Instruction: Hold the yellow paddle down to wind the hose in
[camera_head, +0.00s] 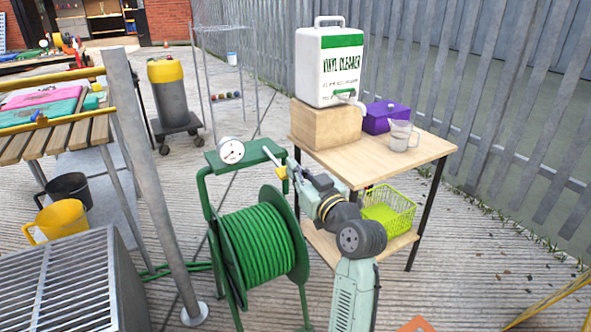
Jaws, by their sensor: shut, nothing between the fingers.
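The green hose (257,244) is wound in thick turns on a green reel (297,237) in the middle of the head view. A round white gauge (231,151) stands on the reel frame's top bar. The small yellow paddle (281,173) is at the right end of that bar. My gripper (292,170) is shut and empty, with its fingertips right at the paddle. I cannot tell whether they touch it or how far down it is. Part of the paddle may be hidden by my gripper.
A wooden table (420,150) behind my arm bears a vinyl cleaner can (328,75), a purple box (385,116) and a clear jug (401,136). A lime basket (388,211) sits on its lower shelf. A grey post (150,175) and metal grating (60,285) stand left.

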